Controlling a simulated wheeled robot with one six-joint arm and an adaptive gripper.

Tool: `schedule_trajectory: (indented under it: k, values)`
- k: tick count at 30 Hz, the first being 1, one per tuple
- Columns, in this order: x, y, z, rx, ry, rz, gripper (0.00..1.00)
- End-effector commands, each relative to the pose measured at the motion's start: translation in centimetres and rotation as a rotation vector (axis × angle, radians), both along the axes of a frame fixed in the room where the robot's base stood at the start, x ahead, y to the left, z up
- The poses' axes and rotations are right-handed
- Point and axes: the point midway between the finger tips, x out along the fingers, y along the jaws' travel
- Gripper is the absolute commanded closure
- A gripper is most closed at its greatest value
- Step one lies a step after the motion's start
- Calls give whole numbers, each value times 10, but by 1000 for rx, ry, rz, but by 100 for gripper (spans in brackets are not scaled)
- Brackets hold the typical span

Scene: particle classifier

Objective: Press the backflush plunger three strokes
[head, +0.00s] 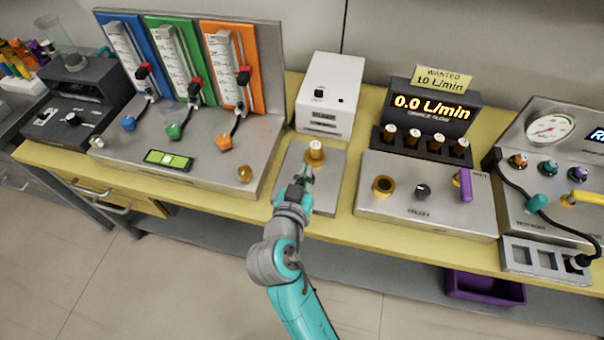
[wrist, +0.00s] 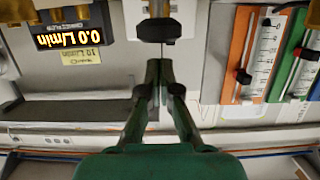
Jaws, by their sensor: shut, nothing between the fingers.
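A brass knob with a pale top (head: 315,148), which looks like the plunger, stands upright on a steel plate (head: 328,190) in the middle of the bench. I can read no label on it. My gripper (head: 307,172) is shut and empty, just on the near side of the knob. In the head view its tips overlap the knob's foot, and I cannot tell whether they touch. In the wrist view the closed fingertips (wrist: 159,63) point towards a brass post (wrist: 159,8) at the top edge, which is cut off.
A white box (head: 331,85) stands behind the knob. A flowmeter panel (head: 262,60) is on the left. A steel console (head: 400,210) with a display reading 0.0 L/min (head: 432,106) is on the right. A purple bin (head: 485,288) sits below the bench.

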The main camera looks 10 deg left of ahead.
Motion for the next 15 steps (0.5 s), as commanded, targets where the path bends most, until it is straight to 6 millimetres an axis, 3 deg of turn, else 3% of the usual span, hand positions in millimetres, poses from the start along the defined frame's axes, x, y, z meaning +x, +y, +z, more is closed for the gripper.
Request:
schedule_trajectory:
  k: [6,15]
  values:
    - [0,0,-15,-1,1,1,100]
    - [0,0,-15,0,0,1,100]
